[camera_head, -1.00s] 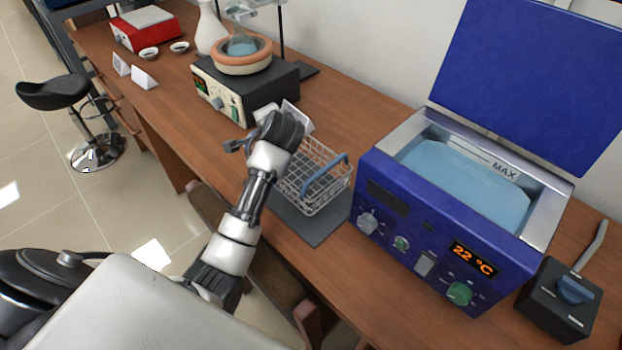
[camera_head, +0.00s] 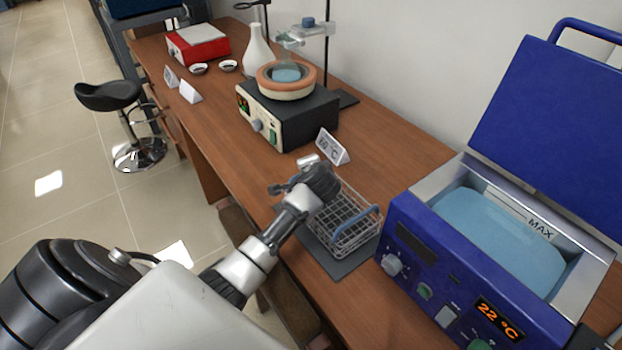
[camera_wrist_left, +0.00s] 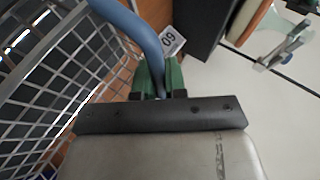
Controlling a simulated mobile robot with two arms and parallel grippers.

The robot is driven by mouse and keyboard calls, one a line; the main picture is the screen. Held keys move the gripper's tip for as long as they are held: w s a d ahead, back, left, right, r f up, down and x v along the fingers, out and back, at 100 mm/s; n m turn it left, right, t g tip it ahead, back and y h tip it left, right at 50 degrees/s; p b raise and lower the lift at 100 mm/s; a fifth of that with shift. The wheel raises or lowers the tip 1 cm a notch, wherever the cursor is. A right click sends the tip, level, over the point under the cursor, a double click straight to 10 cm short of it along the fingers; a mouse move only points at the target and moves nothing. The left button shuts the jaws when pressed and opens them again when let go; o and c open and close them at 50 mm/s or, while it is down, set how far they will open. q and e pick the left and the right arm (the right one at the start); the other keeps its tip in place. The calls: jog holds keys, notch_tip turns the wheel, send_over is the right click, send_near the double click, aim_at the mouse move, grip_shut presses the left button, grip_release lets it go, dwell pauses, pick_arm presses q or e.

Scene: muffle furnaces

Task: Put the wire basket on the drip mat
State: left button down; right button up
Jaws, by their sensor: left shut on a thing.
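The wire basket (camera_head: 348,228) is a pale metal grid with blue handles. It appears upright over the dark grey drip mat (camera_head: 338,266), whose near edge shows in front of it. I cannot tell whether the basket's bottom touches the mat. My left gripper (camera_head: 314,180) is at the basket's far left end in the head view. In the left wrist view its green fingers (camera_wrist_left: 160,75) are shut on the basket's blue handle (camera_wrist_left: 138,28), with the grid wall (camera_wrist_left: 60,75) beside them. My right gripper is not in view.
A blue water bath (camera_head: 440,240) with a raised lid stands close to the basket's right, reading 22 °C. A small label card (camera_head: 332,146) stands behind the basket. A hot plate (camera_head: 285,115) is farther back. Free bench lies between them.

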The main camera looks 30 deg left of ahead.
pick_arm(q)
notch_tip(320, 180, down, 3)
jog(key=shift+r, duration=0.1)
jog(key=c, duration=1.2)
grip_release()
jog(key=v, duration=1.2)
